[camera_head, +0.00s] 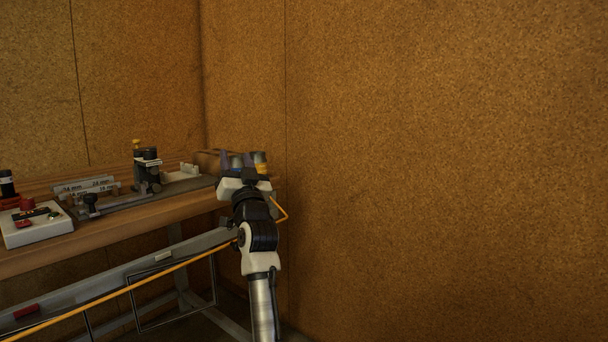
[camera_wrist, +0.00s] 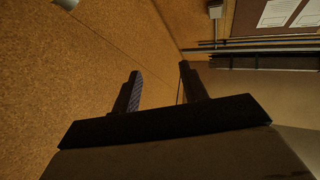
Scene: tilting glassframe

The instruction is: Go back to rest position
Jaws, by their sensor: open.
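My gripper (camera_head: 237,163) is at the right end of the wooden workbench (camera_head: 130,221) in the head view, raised at about the height of the bench top. In the wrist view my gripper (camera_wrist: 160,93) shows two dark fingers spread apart with nothing between them. It is open and empty. My arm comes up from the bottom of the head view to the gripper and hides part of the bench's right end.
A black clamp-like device (camera_head: 148,170) stands on the bench, left of my gripper. A white control box (camera_head: 34,224) with red and black parts is at the far left. Brown board walls (camera_head: 450,150) close off the back and right. A yellow cable runs along the bench front.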

